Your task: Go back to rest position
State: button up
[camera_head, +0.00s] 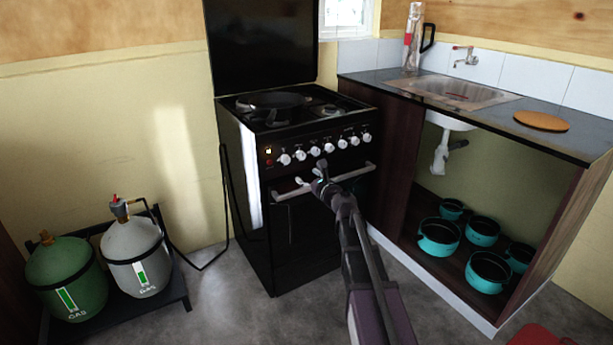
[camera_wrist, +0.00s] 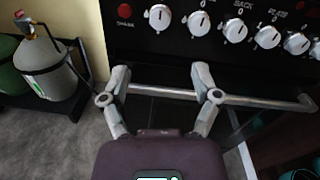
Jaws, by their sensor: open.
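My gripper (camera_head: 312,181) is stretched out in front of the black stove (camera_head: 310,235), near its left control knobs and oven handle. In the wrist view my gripper (camera_wrist: 161,77) is open, with its two fingers apart and nothing between them. The fingers overlap the silver oven handle (camera_wrist: 260,103) in the picture; I cannot tell whether they touch it. The row of white knobs (camera_wrist: 198,23) and a red button (camera_wrist: 124,11) lie just beyond the fingertips.
A dark pan (camera_head: 275,102) sits on the hob. Green (camera_head: 68,275) and grey (camera_head: 135,255) gas bottles stand on a low rack at left. At right, a sink cabinet (camera_head: 395,170) holds several teal pots (camera_head: 438,238). Some grey floor is clear between stove and rack.

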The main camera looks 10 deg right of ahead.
jog(key=s+a+f+n+g+y, duration=0.1)
jog(key=s+a+f+n+g, duration=0.45)
jog(key=s+n, duration=0.3)
jog(key=s+a+f+n+g, duration=0.5)
jog(key=s+f+n, duration=0.15)
jog(key=n, duration=0.35)
jog(key=s+d+f+n+g+h, duration=0.35)
jog(key=s+n, duration=0.25)
jog(key=s, duration=0.3)
jog(key=s+d+f+n+g+h, duration=0.25)
jog(key=s+n+h, duration=0.2)
jog(key=s, duration=0.45)
notch_tip(320, 180, up, 33)
jog(key=p, duration=3.3)
jog(key=shift+n+y, duration=0.4)
